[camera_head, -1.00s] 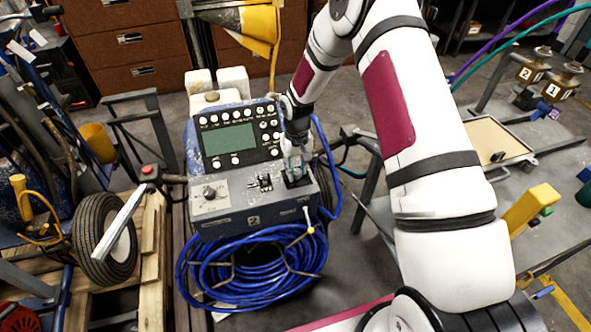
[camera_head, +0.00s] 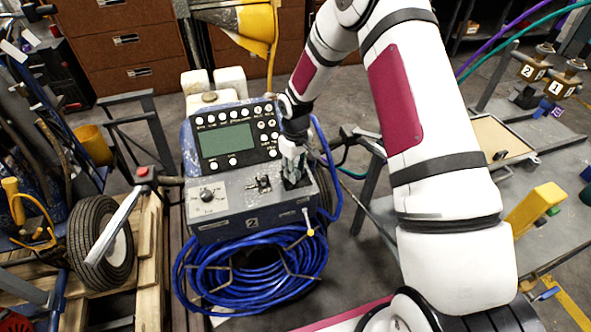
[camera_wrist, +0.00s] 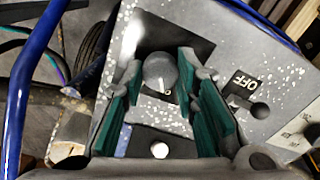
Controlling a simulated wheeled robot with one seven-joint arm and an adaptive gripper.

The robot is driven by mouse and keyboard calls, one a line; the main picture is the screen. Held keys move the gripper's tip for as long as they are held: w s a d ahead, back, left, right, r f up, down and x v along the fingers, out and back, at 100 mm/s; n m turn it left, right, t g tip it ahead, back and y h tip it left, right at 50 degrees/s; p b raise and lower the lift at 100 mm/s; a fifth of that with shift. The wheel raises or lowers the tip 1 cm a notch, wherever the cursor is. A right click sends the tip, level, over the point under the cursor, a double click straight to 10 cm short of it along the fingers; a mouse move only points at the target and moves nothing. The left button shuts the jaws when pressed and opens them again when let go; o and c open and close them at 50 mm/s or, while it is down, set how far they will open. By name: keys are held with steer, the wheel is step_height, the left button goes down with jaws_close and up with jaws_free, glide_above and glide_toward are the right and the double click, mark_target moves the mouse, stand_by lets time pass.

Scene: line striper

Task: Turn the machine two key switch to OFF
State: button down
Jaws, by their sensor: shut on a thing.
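The machine marked 2 (camera_head: 232,218) stands left of centre in the head view, with a grey sloped control panel. My gripper (camera_head: 293,176) reaches down onto the black plate at the panel's right end. In the wrist view, my gripper (camera_wrist: 160,82) has its green-padded fingers on both sides of a round grey knob (camera_wrist: 160,70), shut on it. The knob has a pale pointer line and sits by a black plate. It seems to be the key switch; its lettering is mostly hidden.
A display panel with buttons (camera_head: 237,137) rises behind the control panel. A dial (camera_head: 208,194) is at its left end. A coiled blue hose (camera_head: 250,268) hangs in front, and another blue hose runs close by my gripper's right. A wheel (camera_head: 100,242) stands at left.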

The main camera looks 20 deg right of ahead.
steer(key=c, duration=1.2)
jaws_free()
steer(key=shift+c, duration=0.2)
step_height(320, 180, up, 12)
